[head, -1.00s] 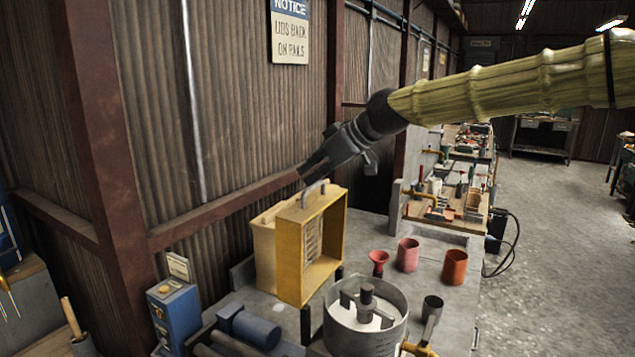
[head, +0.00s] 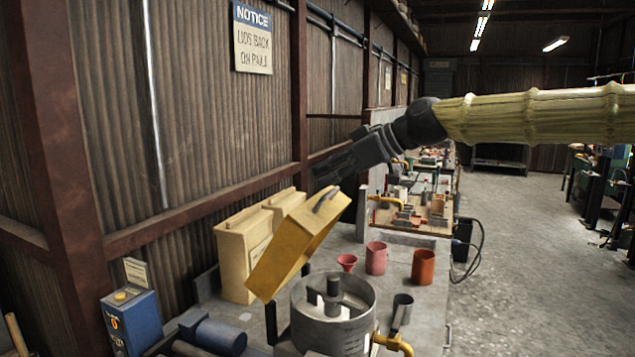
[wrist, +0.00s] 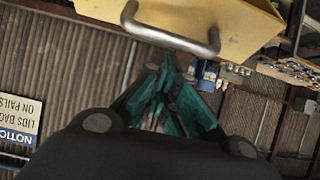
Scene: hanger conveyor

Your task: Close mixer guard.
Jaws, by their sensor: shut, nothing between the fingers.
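The yellow mixer guard (head: 286,256) is tilted partway over toward the mixer bowl in the head view. Its grey bar handle (head: 327,199) is on its upper edge. In the wrist view the guard (wrist: 228,22) fills the top, with the handle (wrist: 170,38) curving across in front of the fingers. My gripper (head: 322,182) is shut and empty, at the handle; I cannot tell if it touches. Its dark green fingertips (wrist: 168,75) are together in the wrist view. The round grey mixer bowl (head: 352,321) stands open below and right of the guard, its paddle (head: 332,292) showing.
Cream boxes (head: 236,258) stand behind the guard by the wall. A red funnel (head: 347,262), a pink cup (head: 376,258) and an orange cup (head: 423,267) stand right of it. A blue control box (head: 131,318) is at the left. Free air lies above the bowl.

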